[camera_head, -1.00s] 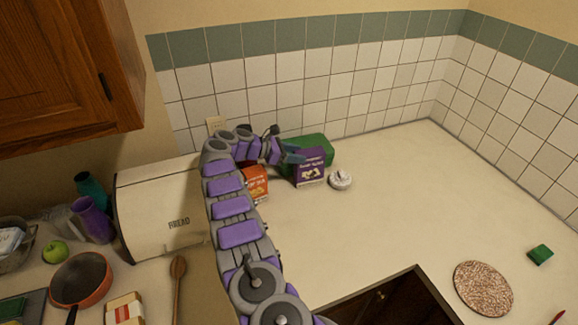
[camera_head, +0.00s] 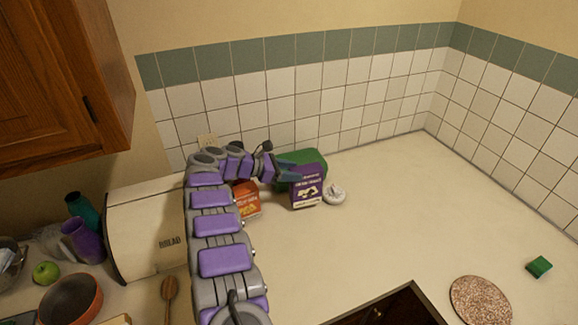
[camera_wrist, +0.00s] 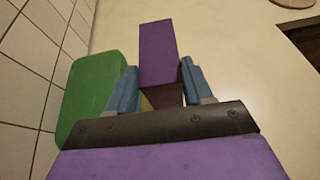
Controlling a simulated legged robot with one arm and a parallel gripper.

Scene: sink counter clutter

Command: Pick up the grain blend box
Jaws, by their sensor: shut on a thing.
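The purple box (camera_head: 306,190), which I take to be the grain blend box, stands upright near the back wall; its label is too small to read. My gripper (camera_head: 290,172) reaches it from the left and is shut on its upper part. In the wrist view the purple box (camera_wrist: 158,55) sits between the two blue fingers of my gripper (camera_wrist: 161,88). I cannot tell whether its base touches the counter.
A green rounded object (camera_head: 311,157) is close behind the box. An orange box (camera_head: 246,203) stands to the left, partly behind my arm, and a small white item (camera_head: 334,194) is close on the right. The bread box (camera_head: 150,240) is further left. The counter's right side is mostly clear.

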